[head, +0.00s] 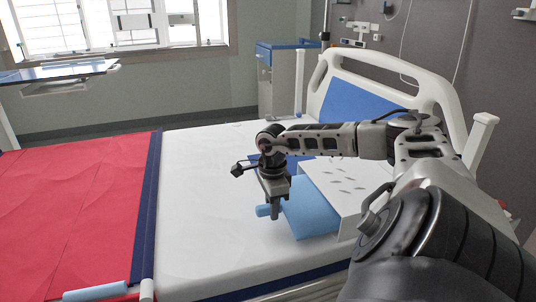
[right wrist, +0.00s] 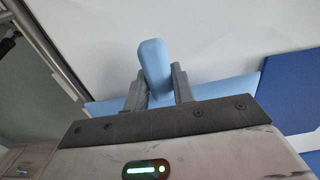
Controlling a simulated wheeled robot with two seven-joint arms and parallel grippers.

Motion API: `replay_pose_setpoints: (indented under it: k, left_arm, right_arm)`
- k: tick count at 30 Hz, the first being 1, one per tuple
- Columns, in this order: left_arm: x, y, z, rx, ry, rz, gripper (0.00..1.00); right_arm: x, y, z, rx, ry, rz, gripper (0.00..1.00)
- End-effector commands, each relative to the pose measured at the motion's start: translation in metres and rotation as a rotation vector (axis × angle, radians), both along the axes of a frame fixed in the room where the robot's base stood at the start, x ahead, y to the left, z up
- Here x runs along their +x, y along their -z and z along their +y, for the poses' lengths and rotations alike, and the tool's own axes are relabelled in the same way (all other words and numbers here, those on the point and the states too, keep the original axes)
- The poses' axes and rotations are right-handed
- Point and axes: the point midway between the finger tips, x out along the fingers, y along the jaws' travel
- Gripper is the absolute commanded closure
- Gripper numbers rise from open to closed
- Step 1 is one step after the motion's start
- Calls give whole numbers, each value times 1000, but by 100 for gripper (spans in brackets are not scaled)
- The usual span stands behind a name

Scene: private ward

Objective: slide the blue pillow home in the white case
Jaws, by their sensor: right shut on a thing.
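The light blue pillow (head: 312,212) lies on the bed, its right part hidden under or inside the white case (head: 345,188), a low box with small slots in its top. Its left part sticks out of the case. A rounded light blue grip (head: 263,211) stands at the pillow's outer end. My right gripper (head: 275,212) is shut on this grip, left of the case. In the right wrist view the grip (right wrist: 154,68) sits between the two fingers, with a strip of pillow (right wrist: 215,90) behind. How deep the pillow sits is hidden. My left gripper is out of view.
The white mattress (head: 200,200) is clear left of the gripper. A red blanket (head: 70,200) with a navy edge covers the bed's left part. A dark blue flat thing (right wrist: 295,92) lies near the gripper. The white headboard (head: 385,70) stands behind; a cabinet (head: 285,85) is beyond the bed.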

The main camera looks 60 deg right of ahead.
Motion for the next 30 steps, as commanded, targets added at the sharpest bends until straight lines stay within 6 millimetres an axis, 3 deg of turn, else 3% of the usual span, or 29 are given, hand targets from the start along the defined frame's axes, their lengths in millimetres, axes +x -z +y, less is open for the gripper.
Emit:
replay_pose_setpoints:
  k: [30]
  left_arm:
    - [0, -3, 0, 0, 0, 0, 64]
  right_arm:
    - [-34, 0, -40, -1, 1, 3, 100]
